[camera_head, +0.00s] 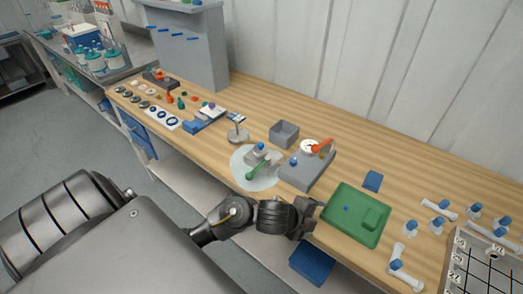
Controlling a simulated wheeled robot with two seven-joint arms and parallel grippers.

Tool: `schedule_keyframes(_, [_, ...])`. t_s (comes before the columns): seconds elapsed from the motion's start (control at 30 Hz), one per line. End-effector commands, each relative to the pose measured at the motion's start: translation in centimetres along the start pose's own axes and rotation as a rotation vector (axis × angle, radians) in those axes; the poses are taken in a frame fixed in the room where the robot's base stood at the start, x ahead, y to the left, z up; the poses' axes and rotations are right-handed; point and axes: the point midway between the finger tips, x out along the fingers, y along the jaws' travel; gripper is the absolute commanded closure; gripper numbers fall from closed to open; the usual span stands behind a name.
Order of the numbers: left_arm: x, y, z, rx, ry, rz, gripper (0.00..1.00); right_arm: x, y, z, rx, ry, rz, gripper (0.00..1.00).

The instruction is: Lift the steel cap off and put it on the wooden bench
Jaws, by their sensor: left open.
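My left gripper (310,213) is low at the front edge of the wooden bench (395,172), left of the green tray. It is open, and I see nothing between its fingers. A small steel piece with a round base and an upright stem (237,134) stands on the bench, behind a pale round mat. I cannot tell for sure whether it is the steel cap. A grey block (308,171) further right carries a white round part (310,146) with an orange handle (321,147). My right gripper is not in view.
A green tray (352,231), an open grey box (284,133) and a blue block (372,181) stand near. White vessels with blue caps fill the right end. Bare wood shows along the back.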

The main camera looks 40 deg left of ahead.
Motion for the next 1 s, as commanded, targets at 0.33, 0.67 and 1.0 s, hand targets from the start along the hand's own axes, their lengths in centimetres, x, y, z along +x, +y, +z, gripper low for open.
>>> schedule_keyframes(0.33, [0.8, -10.6, 11.3, 1.078, 0.002, 0.193, 0.21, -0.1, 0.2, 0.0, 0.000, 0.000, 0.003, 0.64])
schedule_keyframes(0.67, [-7.8, -16.4, 25.2, 1.359, -0.065, 0.536, 0.21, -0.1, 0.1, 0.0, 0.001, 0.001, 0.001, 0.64])
schedule_keyframes(1.0, [-8.9, -16.5, 27.2, 1.373, -0.062, 0.591, 0.21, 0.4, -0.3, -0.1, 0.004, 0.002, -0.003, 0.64])
